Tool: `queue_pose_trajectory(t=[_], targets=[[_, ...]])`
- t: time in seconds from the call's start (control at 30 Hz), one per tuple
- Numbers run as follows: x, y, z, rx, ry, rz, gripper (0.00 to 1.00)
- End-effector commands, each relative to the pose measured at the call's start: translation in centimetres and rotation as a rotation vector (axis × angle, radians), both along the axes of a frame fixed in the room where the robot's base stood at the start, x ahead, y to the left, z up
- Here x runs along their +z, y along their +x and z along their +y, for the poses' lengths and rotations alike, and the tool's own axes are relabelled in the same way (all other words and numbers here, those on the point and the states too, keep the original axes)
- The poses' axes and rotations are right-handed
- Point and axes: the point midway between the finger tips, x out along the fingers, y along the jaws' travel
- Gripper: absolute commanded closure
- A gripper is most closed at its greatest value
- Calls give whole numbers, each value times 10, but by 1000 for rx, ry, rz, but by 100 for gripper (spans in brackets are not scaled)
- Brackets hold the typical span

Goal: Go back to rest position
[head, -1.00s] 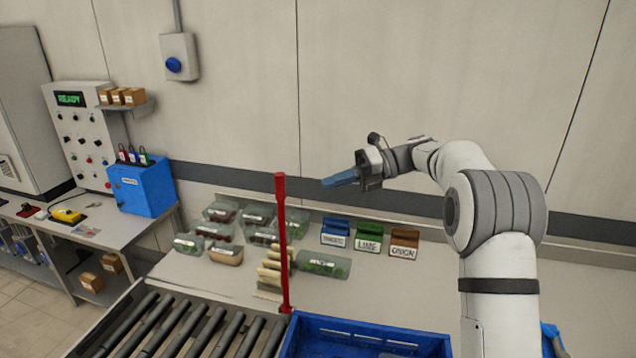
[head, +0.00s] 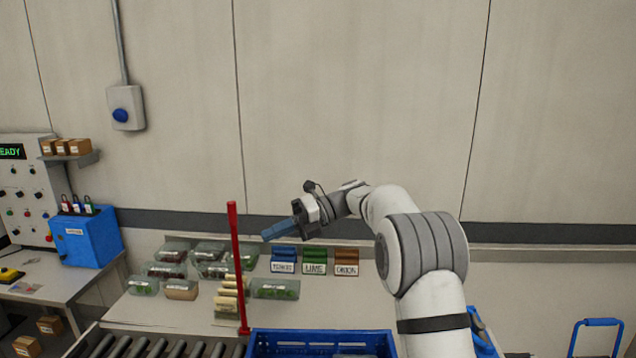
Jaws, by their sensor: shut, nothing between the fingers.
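My gripper (head: 280,229) has blue fingers and is shut and empty. It is held in the air at the end of my raised arm, pointing left. In the picture it lies just above the blue, green and orange label holders and to the right of the upper part of the red post (head: 237,265). It appears clear of everything around it.
A blue crate (head: 320,335) is at the bottom centre, beside the roller conveyor (head: 150,348). Clear packs (head: 212,252) stand on the back table, with label holders (head: 314,261) to their right. A blue box (head: 86,240) and control panel (head: 22,190) are at left.

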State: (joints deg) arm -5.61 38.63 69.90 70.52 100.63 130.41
Motion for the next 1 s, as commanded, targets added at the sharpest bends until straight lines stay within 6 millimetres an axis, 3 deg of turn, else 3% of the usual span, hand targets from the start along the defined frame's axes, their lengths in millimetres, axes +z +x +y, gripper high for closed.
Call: queue_pose_trajectory(t=[0.27,0.57,0.77,1.0], targets=[[-4,-21,-9,20,-43,-181,100],[-15,-60,-32,97,-126,-488,100],[-35,-110,-68,261,-230,-837,100],[-76,-189,-131,669,-365,-1309,100]])
